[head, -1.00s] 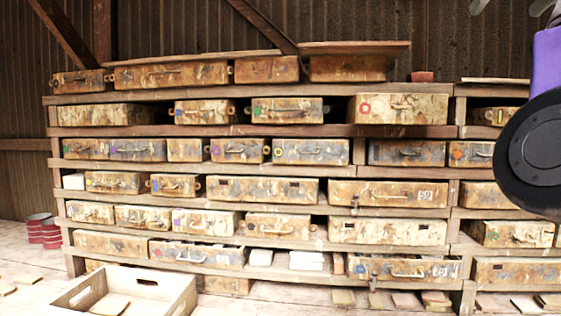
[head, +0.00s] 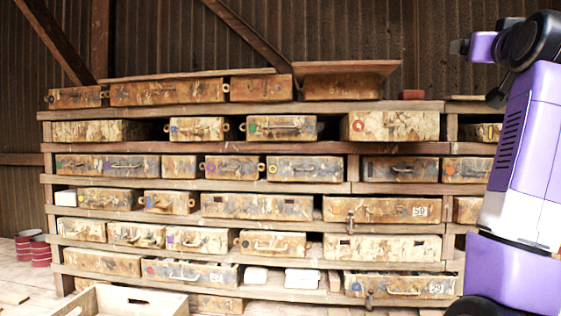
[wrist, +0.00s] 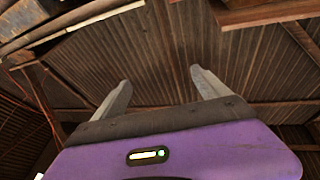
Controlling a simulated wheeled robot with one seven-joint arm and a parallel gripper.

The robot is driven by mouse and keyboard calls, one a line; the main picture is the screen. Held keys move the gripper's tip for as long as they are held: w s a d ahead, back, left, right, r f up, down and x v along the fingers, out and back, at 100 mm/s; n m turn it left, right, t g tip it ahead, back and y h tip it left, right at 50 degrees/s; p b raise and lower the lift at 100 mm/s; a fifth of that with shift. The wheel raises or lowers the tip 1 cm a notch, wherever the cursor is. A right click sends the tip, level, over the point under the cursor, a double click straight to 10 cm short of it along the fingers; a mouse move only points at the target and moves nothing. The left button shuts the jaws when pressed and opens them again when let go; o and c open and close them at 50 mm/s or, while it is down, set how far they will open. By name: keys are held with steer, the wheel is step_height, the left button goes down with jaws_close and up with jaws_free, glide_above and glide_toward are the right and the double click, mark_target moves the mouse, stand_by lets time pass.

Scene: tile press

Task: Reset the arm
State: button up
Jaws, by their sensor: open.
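My gripper (wrist: 160,88) shows in the wrist view with its two grey fingers spread apart and nothing between them. Behind the fingers is the corrugated wall or roof. In the head view my purple and black arm is raised and folded at the right edge, in front of the right end of the shelf rack (head: 250,147). The gripper's fingers cannot be made out in the head view.
The wooden rack holds several rows of worn, rusty drawers (head: 262,207). An open wooden crate (head: 125,303) stands on the floor at the front left. Red tins (head: 40,250) stand at the far left. Wooden beams (wrist: 265,14) show above the gripper in the wrist view.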

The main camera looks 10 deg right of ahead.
steer(key=a+f+n+t+y, duration=0.1)
steer(key=a+f, duration=0.2)
steer(key=f, duration=0.8)
steer(key=a+f+n+t+y, duration=0.1)
steer(key=a+f, duration=0.3)
steer(key=f, duration=0.7)
steer(key=a+f+n+t, duration=0.1)
steer(key=a+f+n, duration=0.15)
steer(key=f, duration=0.85)
steer(key=s+a+f+n+y, duration=0.1)
steer(key=s+a+f, duration=0.25)
steer(key=f, duration=0.25)
steer(key=s+a+f+y, duration=0.2)
steer(key=s+a+f, duration=0.15)
steer(key=f, duration=0.25)
steer(key=s+a+f+n+y, duration=0.1)
steer(key=s+a+f, duration=0.1)
steer(key=s+f, duration=0.3)
steer(key=s+a+f+g+y, duration=0.1)
steer(key=s+a+f+g, duration=0.1)
steer(key=s+f, duration=0.5)
steer(key=s+a+f+g+y, duration=0.2)
steer(key=s+a+f, duration=0.3)
steer(key=s, duration=1.1)
steer(key=s+a+f+g+y, duration=0.1)
steer(key=s+a+f+g, duration=0.2)
steer(key=s+f, duration=0.6)
steer(key=shift+s+a+f+y, duration=0.15)
steer(key=shift+s+f+y, duration=0.25)
steer(key=shift+s, duration=0.75)
